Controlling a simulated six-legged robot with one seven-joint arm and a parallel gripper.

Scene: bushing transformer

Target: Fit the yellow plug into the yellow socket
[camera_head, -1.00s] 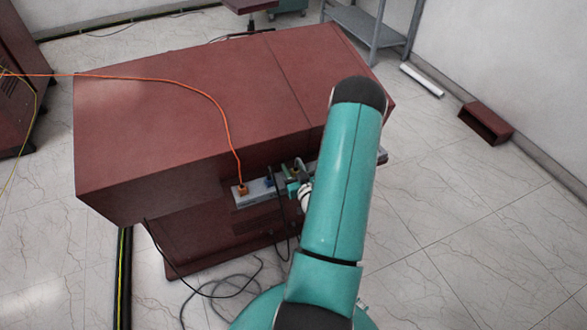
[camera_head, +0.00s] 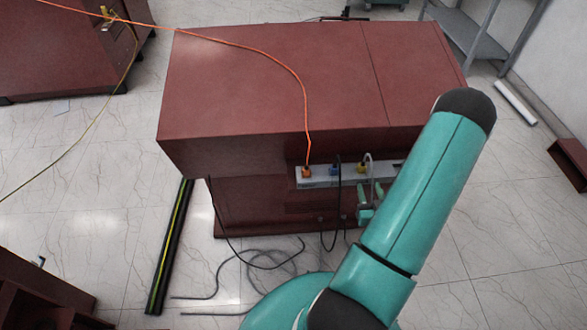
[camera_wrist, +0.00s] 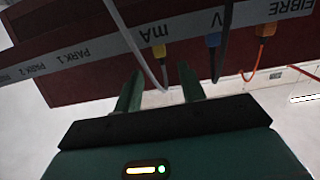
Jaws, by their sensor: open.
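The yellow plug (camera_head: 361,168) sits at the socket strip on the side of the red cabinet, with a grey cable on it. In the wrist view, which is upside down, the yellow plug (camera_wrist: 158,52) is at the place marked mA. The yellow socket is hidden behind it, and I cannot tell how deep the plug sits. My gripper (camera_wrist: 161,76) is open, its two green fingers apart and clear of the plug. The grey cable runs between or past the fingers. In the head view my gripper (camera_head: 371,204) is just below and in front of the strip.
A blue plug (camera_wrist: 213,41) at V and an orange plug (camera_wrist: 266,30) at FIBRE sit beside the yellow one. The white strip (camera_head: 318,180) is on the red cabinet (camera_head: 265,85). Loose cables (camera_head: 275,262) lie on the floor.

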